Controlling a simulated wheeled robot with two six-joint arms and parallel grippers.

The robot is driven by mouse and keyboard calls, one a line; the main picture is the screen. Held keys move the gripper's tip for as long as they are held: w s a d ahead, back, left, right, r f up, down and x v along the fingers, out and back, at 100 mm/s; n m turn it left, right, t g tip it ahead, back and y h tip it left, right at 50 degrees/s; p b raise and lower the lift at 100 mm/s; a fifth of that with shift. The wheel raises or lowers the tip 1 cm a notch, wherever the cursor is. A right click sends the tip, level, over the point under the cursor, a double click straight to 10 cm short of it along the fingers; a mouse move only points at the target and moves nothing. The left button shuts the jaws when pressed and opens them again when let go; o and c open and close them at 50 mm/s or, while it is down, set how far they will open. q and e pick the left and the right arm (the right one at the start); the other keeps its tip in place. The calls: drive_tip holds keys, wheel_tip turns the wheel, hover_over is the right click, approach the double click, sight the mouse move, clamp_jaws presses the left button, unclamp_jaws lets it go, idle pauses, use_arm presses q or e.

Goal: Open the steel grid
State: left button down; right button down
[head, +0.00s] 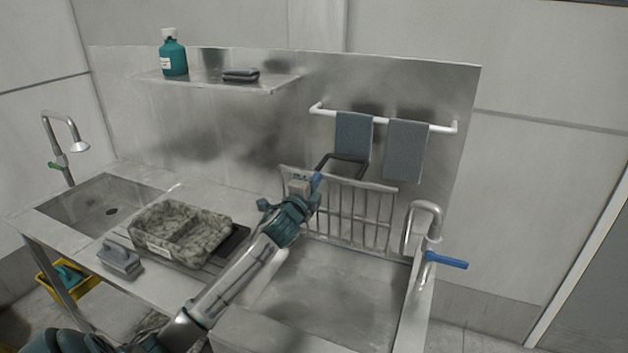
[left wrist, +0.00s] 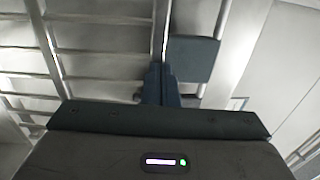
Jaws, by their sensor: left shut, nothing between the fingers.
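The steel grid (head: 350,215), a frame of thin bars, stands upright along the back of the right-hand basin (head: 335,295), close to the steel back wall. My left gripper (head: 316,181) is at the upper left part of the grid, with my arm hiding its lower left corner. The fingers are shut with nothing between them. In the left wrist view the closed fingers (left wrist: 160,84) point at a bar of the grid (left wrist: 105,51); I cannot tell whether they touch it. My right gripper is not in view.
Two grey towels (head: 353,137) hang on a rail above the grid. A tap with a blue lever (head: 446,261) stands at the right. A mottled tray (head: 180,232) and a grey brush (head: 120,259) lie on the left counter. A shelf (head: 215,83) holds a teal bottle (head: 173,57).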

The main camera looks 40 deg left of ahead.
sight(324, 164)
use_arm(q)
drive_tip(key=shift+w+a+r+g+p, duration=0.25)
drive_tip(key=shift+w+r+p, duration=0.45)
drive_tip(key=shift+p, duration=0.85)
drive_tip(key=shift+w+a+r+g+p, duration=0.15)
drive_tip(key=shift+w+r+g+p, duration=0.2)
drive_tip(key=shift+w+p, duration=0.85)
drive_tip(key=p+x, duration=0.1)
drive_tip(key=x, duration=0.1)
drive_tip(key=shift+w+a+p, duration=0.15)
drive_tip(key=shift+w+p, duration=0.1)
drive_tip(key=shift+p, duration=0.15)
drive_tip(key=shift+w, duration=0.3)
